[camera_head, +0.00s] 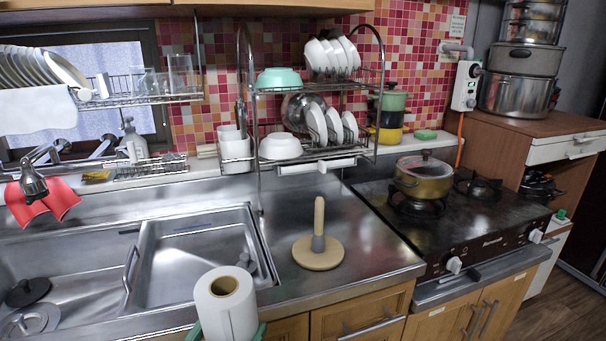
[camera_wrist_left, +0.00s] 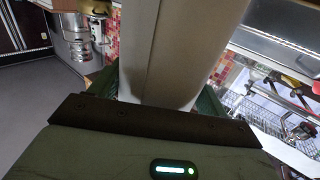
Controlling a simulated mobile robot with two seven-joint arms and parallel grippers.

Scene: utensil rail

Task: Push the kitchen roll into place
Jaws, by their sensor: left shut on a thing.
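The white kitchen roll (camera_head: 228,308) stands about upright at the bottom of the head view, its brown core hole facing up. My left gripper (camera_head: 227,332) is shut on it, with a green finger on each side low on the roll. In the left wrist view the roll (camera_wrist_left: 170,55) fills the space between the dark green fingers (camera_wrist_left: 160,100). The wooden roll holder (camera_head: 318,257), a round base with an upright peg and a grey collar, stands on the steel counter, behind and to the right of the roll and apart from it. The right gripper is not in view.
The sink (camera_head: 190,262) lies left of the holder. The stove (camera_head: 455,222) with a yellow pot (camera_head: 423,181) is to the right. A dish rack (camera_head: 318,155) with bowls and plates rises behind. Steel counter around the holder is clear.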

